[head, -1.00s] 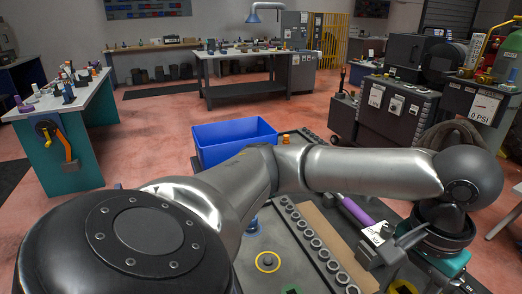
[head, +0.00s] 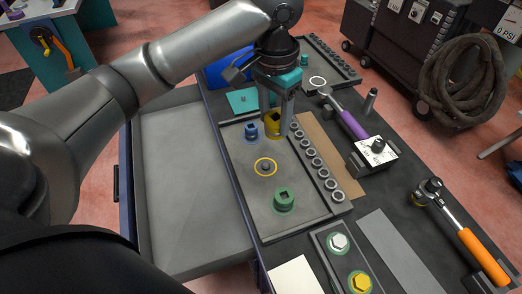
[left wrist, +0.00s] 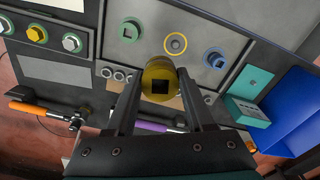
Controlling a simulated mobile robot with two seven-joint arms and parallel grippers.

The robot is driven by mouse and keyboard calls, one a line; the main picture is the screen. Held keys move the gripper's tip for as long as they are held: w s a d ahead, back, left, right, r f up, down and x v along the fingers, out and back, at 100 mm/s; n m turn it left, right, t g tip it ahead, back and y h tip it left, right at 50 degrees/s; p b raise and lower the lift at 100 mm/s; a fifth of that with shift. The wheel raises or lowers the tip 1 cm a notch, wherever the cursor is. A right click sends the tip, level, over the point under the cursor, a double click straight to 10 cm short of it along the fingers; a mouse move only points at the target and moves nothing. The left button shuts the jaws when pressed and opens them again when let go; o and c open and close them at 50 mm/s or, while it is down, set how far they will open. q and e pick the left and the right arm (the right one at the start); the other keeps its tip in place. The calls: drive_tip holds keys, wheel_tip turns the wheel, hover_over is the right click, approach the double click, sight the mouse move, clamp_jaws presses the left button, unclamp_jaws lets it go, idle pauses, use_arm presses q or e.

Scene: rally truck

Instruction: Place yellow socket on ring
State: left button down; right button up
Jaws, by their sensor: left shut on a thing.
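The yellow socket (head: 273,124) is held between the fingers of my left gripper (head: 275,122), which is shut on it and points down. It also shows in the left wrist view (left wrist: 158,86), its square hole facing the camera. The yellow ring (head: 265,159) is marked on the grey tray, with a small dark peg (head: 265,167) at its middle. The socket is beyond the ring in the head view, apart from it. In the left wrist view the ring (left wrist: 176,36) lies just past the socket. My right gripper is not in view.
A blue socket (head: 251,131) stands left of the held socket, and a green socket (head: 284,200) stands nearer than the ring. A row of small sockets (head: 308,152) runs along the right. A purple-handled ratchet (head: 345,115) and an orange-handled one (head: 475,250) lie further right.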

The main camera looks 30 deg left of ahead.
sight(265, 164)
use_arm(q)
drive_tip(key=w+a+r+m+p, duration=0.2)
drive_tip(key=w+a+m+p, duration=0.1)
wheel_tip(265, 164, down, 20)
drive_tip(key=b, duration=0.2)
drive_tip(key=shift+a+b, duration=0.15)
drive_tip(key=shift+b, duration=0.25)
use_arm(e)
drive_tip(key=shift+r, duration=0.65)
use_arm(q)
drive_tip(key=shift+f, duration=0.1)
drive_tip(key=shift+c, duration=1.4)
unclamp_jaws()
drive_tip(key=shift+f, duration=0.1)
wheel_tip(265, 164, up, 12)
drive_tip(key=p, duration=0.2)
drive_tip(key=shift+r, duration=0.2)
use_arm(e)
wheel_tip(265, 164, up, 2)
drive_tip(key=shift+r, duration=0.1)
